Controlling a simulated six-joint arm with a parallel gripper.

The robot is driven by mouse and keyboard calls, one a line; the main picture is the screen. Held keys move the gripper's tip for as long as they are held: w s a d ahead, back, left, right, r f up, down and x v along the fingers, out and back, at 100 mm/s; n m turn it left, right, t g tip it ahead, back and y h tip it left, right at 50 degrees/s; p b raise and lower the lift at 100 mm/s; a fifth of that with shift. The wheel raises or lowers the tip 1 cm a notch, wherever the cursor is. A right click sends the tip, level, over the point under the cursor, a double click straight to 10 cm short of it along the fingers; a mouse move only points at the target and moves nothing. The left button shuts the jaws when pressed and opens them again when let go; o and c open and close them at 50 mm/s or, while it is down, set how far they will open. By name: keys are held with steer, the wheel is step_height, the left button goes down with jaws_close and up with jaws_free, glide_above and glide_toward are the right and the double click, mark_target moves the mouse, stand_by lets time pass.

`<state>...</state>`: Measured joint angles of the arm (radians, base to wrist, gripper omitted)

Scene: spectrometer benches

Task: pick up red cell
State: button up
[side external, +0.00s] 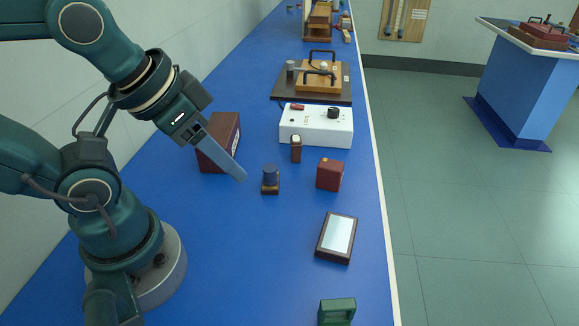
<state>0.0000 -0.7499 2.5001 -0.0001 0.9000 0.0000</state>
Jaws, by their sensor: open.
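A small red block (330,174), which I take for the red cell, stands on the blue bench right of centre, with a small yellowish spot on its top. My gripper (240,177) is left of it, pointing down and to the right above the bench, with clear distance between them. The gripper is open and I see nothing in it. Its fingers overlap in this view, so the gap between them is hidden.
A dark red box (226,137) is partly behind the gripper. A white instrument box (316,126) and small upright brown block (296,150) stand behind. A framed plate (337,238) lies in front.

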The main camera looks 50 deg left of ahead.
steer(key=o, duration=0.7)
steer(key=w+d+r+n+t+h, duration=0.25)
steer(key=w+r+t, duration=0.45)
steer(key=w, duration=0.4)
steer(key=n+g+y, duration=0.2)
steer(key=n+y, duration=0.4)
steer(key=y, duration=0.4)
glide_above(329, 171)
steer(key=shift+h, duration=0.25)
steer(key=f, duration=1.3)
steer(key=shift+a, duration=0.35)
steer(key=shift+m, duration=0.85)
steer(key=f, duration=0.2)
steer(key=s+d+f, duration=0.1)
steer(key=f, duration=0.1)
steer(key=s+f, duration=0.1)
steer(key=f, duration=0.1)
steer(key=shift+s+d, duration=0.1)
steer(key=shift+d, duration=0.3)
steer(key=shift+x, duration=2.45)
